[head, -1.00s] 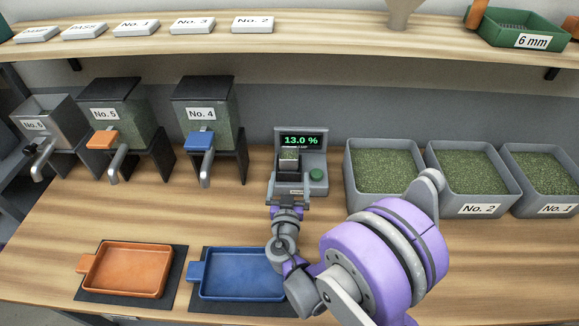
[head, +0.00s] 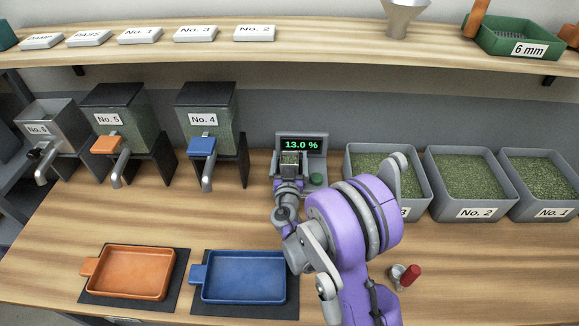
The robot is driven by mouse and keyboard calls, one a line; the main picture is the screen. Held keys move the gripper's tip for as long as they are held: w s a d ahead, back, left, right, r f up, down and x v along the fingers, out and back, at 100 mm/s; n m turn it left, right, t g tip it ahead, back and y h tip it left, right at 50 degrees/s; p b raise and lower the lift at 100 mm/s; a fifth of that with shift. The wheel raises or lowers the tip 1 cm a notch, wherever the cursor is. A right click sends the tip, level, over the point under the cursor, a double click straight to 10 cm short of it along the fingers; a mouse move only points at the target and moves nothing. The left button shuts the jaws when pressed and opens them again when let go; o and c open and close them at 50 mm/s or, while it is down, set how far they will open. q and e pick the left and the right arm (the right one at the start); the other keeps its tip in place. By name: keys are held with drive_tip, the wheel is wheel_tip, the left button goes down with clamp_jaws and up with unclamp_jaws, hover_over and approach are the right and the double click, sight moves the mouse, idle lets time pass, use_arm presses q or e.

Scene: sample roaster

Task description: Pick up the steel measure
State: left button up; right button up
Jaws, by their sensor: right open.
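A small grey box-like cup with green beans, which looks like the steel measure (head: 290,158), stands in the meter (head: 317,163) under a display reading 13.0 %. My right gripper (head: 289,171) is open at the front of this cup. The wrist hides the cup's lower part, and I cannot tell whether the fingers touch it. My left gripper is not in view.
A small metal piece with a red handle (head: 411,274) lies right of my right arm. A blue tray (head: 243,297) and an orange tray (head: 130,293) lie at the front left. Bean bins (head: 478,212) stand at the right, hoppers (head: 204,150) at the left.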

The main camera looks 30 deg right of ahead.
drive_tip(key=shift+w+d, duration=0.15)
drive_tip(key=shift+w, duration=0.1)
drive_tip(key=shift+s, duration=0.15)
drive_tip(key=shift+c, duration=1.3)
drive_tip(key=shift+r, duration=0.1)
clamp_jaws()
